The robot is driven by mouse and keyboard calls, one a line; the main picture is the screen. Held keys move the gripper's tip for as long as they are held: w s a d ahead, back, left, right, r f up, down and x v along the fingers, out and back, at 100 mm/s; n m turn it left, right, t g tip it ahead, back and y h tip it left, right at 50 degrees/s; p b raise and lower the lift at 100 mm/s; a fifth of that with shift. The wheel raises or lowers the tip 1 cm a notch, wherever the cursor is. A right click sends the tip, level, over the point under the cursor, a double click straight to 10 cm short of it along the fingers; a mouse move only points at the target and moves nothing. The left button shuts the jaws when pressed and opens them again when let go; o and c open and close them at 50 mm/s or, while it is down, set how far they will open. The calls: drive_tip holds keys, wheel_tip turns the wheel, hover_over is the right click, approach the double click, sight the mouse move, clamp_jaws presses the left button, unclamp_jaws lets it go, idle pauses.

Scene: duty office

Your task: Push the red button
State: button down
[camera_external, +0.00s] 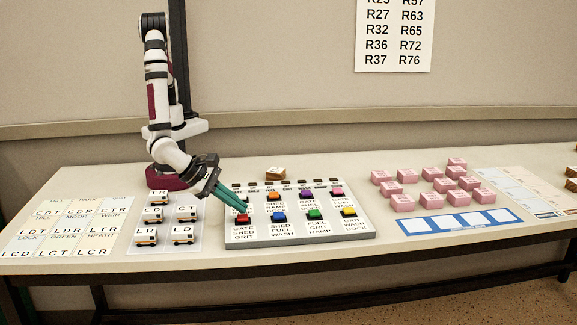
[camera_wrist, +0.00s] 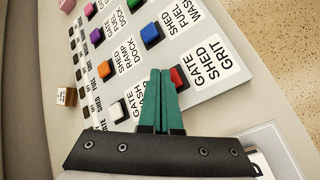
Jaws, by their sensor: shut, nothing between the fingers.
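The red button (camera_external: 243,219) sits at the front left corner of the grey button panel (camera_external: 300,238), above a label reading GATE SHED GRIT. In the wrist view the red button (camera_wrist: 179,78) shows just right of my fingertips, partly covered by the right finger. My gripper (camera_external: 241,205) has two teal fingers, shut together and empty, reaching down over the left side of the panel. In the wrist view the fingertips of my gripper (camera_wrist: 160,73) lie beside the red button. I cannot tell whether they touch it.
Blue (camera_external: 279,217), green (camera_external: 314,214) and yellow (camera_external: 348,211) buttons share the front row. Orange (camera_external: 273,196), purple (camera_external: 306,194) and pink (camera_external: 337,194) buttons sit behind. A white button (camera_wrist: 118,110) is close by. Small vehicles (camera_external: 183,234) stand left; pink blocks (camera_external: 403,202) lie right.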

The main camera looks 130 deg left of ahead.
sight(238, 216)
drive_tip(key=shift+f, duration=0.1)
drive_tip(key=shift+f, duration=0.35)
drive_tip(key=shift+r, duration=3.5)
